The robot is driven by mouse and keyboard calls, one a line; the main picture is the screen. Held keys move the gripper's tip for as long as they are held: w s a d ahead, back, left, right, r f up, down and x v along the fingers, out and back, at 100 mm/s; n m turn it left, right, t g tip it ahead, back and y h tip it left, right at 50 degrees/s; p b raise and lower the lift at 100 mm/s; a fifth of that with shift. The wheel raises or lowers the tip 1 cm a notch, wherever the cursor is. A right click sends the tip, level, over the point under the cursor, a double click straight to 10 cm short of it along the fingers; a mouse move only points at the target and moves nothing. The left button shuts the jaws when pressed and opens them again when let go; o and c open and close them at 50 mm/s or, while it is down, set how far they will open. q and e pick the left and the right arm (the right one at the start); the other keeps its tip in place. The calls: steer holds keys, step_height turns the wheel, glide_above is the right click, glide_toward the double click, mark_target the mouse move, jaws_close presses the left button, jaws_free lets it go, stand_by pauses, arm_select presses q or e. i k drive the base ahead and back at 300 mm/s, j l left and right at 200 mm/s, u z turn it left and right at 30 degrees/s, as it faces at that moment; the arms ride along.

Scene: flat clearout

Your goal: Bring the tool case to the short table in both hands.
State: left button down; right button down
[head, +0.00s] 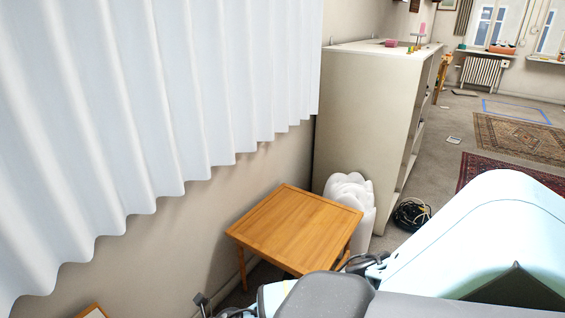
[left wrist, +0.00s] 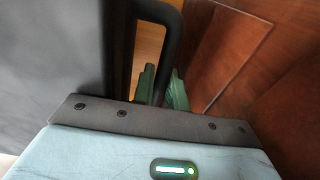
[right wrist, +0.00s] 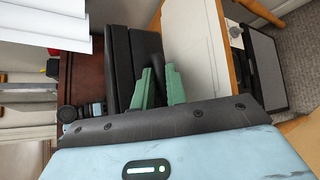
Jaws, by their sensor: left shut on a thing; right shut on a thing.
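The short table (head: 295,228) is a low wooden table with a raised rim, standing bare by the wall in the head view. The tool case shows in the left wrist view as a large dark grey panel (left wrist: 50,60) with a black handle (left wrist: 178,40). My left gripper (left wrist: 162,85) has its green fingers shut on that handle. In the right wrist view, my right gripper (right wrist: 160,86) is shut on a dark handle part (right wrist: 157,66) of the case. The arms hide most of the case, and neither fingertip pair shows in the head view.
A white curtain (head: 160,90) hangs over the left wall. A tall cream shelf (head: 365,115) stands behind the table. A white bin-like object (head: 350,196) and black coiled cables (head: 411,214) are beside it. Open floor with rugs (head: 525,137) lies at the right.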

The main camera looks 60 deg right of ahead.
mark_target(295, 220)
steer(key=l+z, duration=0.4)
steer(key=l, duration=2.5)
